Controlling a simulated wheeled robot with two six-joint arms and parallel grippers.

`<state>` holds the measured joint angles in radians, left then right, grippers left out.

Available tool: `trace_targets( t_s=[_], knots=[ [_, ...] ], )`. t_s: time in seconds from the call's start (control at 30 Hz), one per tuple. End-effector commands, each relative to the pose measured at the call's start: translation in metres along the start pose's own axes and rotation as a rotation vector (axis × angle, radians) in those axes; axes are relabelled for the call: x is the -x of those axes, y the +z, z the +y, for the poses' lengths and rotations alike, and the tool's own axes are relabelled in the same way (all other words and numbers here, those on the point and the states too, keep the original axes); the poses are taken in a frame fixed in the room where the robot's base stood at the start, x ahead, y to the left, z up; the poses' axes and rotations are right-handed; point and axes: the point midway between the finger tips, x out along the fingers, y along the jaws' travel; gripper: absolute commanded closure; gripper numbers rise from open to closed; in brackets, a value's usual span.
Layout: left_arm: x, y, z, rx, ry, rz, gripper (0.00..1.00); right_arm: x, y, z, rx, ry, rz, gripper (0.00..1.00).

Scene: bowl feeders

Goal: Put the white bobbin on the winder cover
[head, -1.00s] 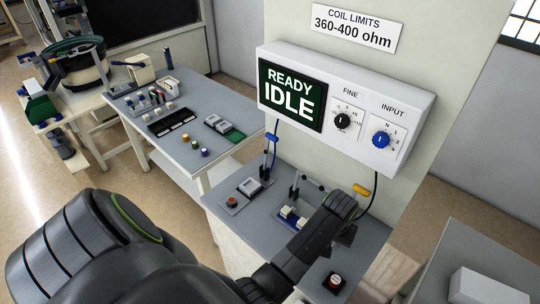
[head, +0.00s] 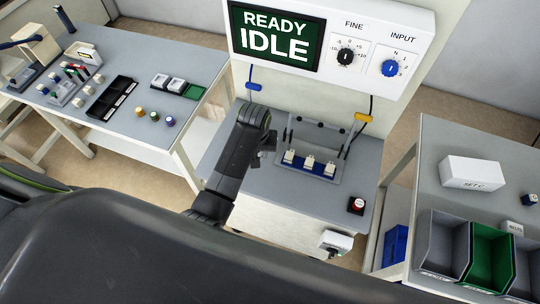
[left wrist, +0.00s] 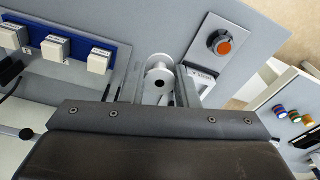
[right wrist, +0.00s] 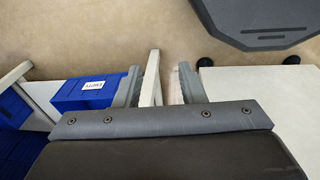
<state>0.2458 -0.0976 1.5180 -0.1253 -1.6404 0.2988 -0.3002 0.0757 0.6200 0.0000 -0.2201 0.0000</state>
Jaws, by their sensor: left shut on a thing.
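The white bobbin (left wrist: 159,76) sits between the fingers of my left gripper (left wrist: 157,92) in the left wrist view, its round flange and dark centre hole facing the camera. My left gripper is shut on it. In the head view my left gripper (head: 265,146) is over the left part of the middle bench and hides the bobbin. A light grey labelled block (left wrist: 203,78), perhaps the winder cover, shows beside the bobbin, partly behind a finger; I cannot tell whether they touch. My right gripper (right wrist: 158,90) is open and empty above the floor.
Several white blocks on a blue base (head: 310,166) stand right of my left gripper, with a red button (head: 356,205) at the bench's right. The left table (head: 150,75) and right bins (head: 442,243) flank the bench.

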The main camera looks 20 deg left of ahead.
Motion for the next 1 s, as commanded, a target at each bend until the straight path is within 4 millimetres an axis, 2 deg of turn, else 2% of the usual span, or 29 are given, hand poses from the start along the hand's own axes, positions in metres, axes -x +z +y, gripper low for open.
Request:
trace_targets(
  t_s=[0.2, 0.43, 0.63, 0.77, 1.0],
  knots=[
    [-0.034, 0.005, -0.001, 0.0, -0.002, -0.003, 0.94, 0.005, -0.001, 0.009, 0.004, 0.01, 0.0, 0.64],
    [-0.051, 0.007, -0.001, 0.0, -0.001, -0.003, 0.94, 0.006, -0.001, 0.011, 0.005, 0.012, 0.0, 0.64],
    [-0.076, 0.01, 0.0, 0.0, 0.0, -0.003, 0.94, 0.006, -0.001, 0.005, 0.002, 0.005, 0.0, 0.64],
    [-0.084, 0.011, 0.0, 0.0, 0.0, -0.001, 0.94, 0.006, -0.001, -0.001, -0.001, -0.002, 0.0, 0.64],
    [-0.084, 0.011, 0.0, 0.0, 0.0, 0.0, 0.94, 0.006, -0.001, -0.002, -0.001, -0.003, 0.0, 0.64]
  ],
)
